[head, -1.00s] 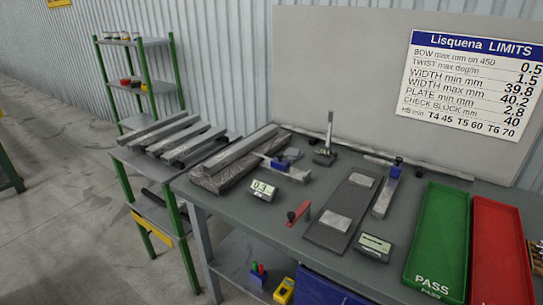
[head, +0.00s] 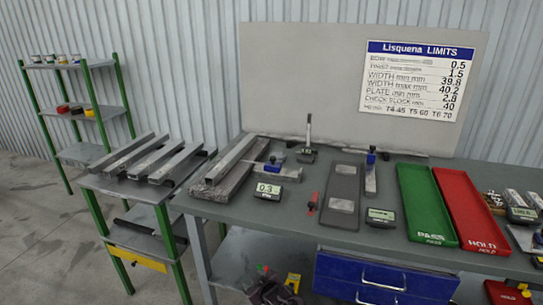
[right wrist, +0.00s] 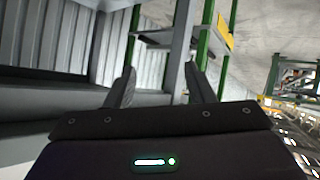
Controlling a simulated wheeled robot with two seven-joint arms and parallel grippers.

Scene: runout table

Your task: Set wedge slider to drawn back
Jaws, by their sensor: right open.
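I cannot tell for sure which part is the wedge slider. A small red piece with a dark knob (head: 313,202) lies on the table, just left of a long dark plate (head: 342,190) that carries two lighter pads. A blue-topped upright gauge (head: 371,175) stands right of the plate. Another tool with a blue part (head: 276,160) lies at the left, by the bars. My right gripper (right wrist: 160,88) shows in the right wrist view with its two fingers apart and nothing between them. It is away from these things. My left gripper is not in view.
The grey table (head: 250,218) also holds a display reading 0.3 (head: 268,190), a second display (head: 380,215), a green PASS tray (head: 425,200) and a red HOLD tray (head: 468,205). A side rack with metal bars (head: 150,160) adjoins at left. Blue drawers (head: 385,278) are below.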

